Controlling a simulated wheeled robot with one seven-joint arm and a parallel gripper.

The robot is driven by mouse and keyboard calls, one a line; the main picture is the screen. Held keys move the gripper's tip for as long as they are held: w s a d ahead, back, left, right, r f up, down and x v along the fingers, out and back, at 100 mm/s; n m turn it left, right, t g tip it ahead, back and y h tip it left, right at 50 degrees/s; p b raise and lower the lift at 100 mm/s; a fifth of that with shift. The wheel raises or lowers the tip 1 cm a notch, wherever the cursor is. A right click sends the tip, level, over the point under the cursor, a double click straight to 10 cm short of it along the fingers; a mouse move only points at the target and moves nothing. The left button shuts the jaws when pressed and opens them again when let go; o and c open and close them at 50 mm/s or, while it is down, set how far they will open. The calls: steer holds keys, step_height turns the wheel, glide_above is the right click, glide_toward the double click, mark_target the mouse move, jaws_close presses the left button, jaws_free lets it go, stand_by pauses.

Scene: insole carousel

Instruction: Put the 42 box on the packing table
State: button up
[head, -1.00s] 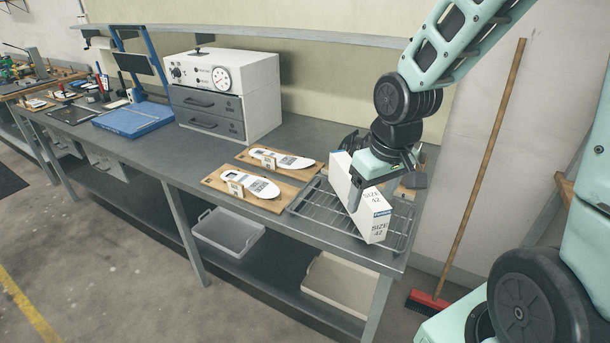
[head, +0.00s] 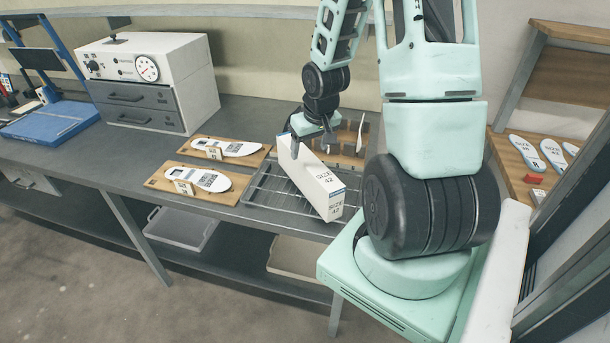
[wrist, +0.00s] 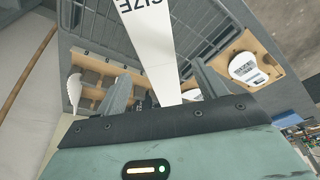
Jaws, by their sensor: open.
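The white box marked SIZE 42 (head: 314,181) stands on the wire rack (head: 268,188) at the right end of the grey workbench (head: 90,150). It also shows in the wrist view (wrist: 152,48), running up between my fingers. My gripper (head: 313,143) is at the far end of the box, over its top. In the wrist view the fingers of my gripper (wrist: 160,92) are spread, one on each side of the box, with gaps between. I cannot tell which table is the packing table.
Two wooden boards (head: 225,148) (head: 190,188) with white insoles lie left of the rack. A wooden holder (head: 345,145) stands behind the box. A white dial unit (head: 150,80) stands further left. A wooden rack with insoles (head: 540,155) is at the right.

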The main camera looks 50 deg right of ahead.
mark_target(308, 159)
steer(key=x, duration=0.4)
steer(key=shift+w+d+f, duration=0.1)
steer(key=shift+f, duration=0.25)
steer(key=shift+p+x, duration=1.05)
steer(key=shift+x, duration=1.55)
steer(key=c, duration=1.2)
steer(key=shift+c, duration=0.2)
